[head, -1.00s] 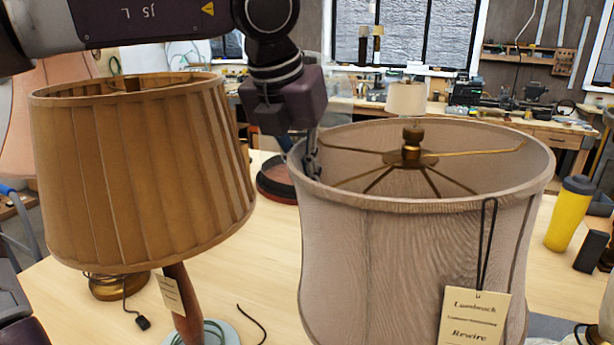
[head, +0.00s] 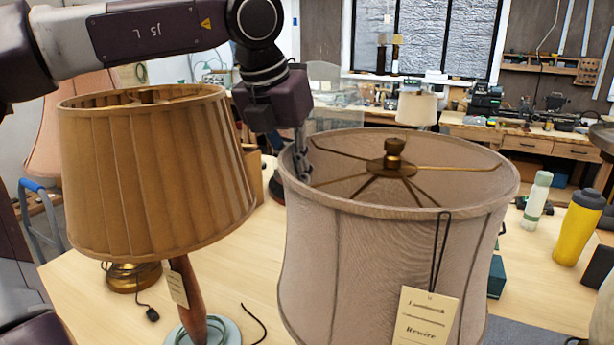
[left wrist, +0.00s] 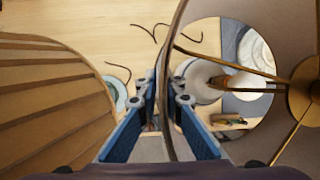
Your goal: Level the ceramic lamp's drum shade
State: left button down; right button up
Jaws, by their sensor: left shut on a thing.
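The drum shade (head: 385,270) is pale grey-beige fabric with a brass spider and finial (head: 394,155). A paper tag (head: 425,318) hangs at its front. Its top rim slopes lower to the right in the head view. My left gripper (head: 303,170) is at the shade's left rim. In the left wrist view, the blue-padded fingers of this gripper (left wrist: 168,100) are shut on the shade's wall (left wrist: 172,60), one finger each side. A pale lamp body (left wrist: 200,80) shows through the shade there. In the head view the shade hides the lamp body. My right gripper is out of view.
A brown pleated shade (head: 155,175) on a wooden lamp stands close at left, also in the left wrist view (left wrist: 50,105). A yellow bottle (head: 577,228) and a pale green bottle (head: 537,200) stand at right. A black cord lies on the wooden table (head: 95,300).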

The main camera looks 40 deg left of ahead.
pick_arm(q)
jog(key=c, duration=2.2)
grip_release()
jog(key=shift+a+r, duration=0.2)
jog(key=shift+a, duration=0.25)
jog(key=shift+o, duration=0.2)
jog(key=shift+s+d, duration=0.1)
jog(key=shift+d, duration=0.45)
jog(key=shift+r, duration=0.25)
jog(key=v, duration=1.1)
jog(key=shift+s+r, duration=0.25)
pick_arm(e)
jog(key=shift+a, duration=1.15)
pick_arm(q)
jog(key=shift+d, duration=0.1)
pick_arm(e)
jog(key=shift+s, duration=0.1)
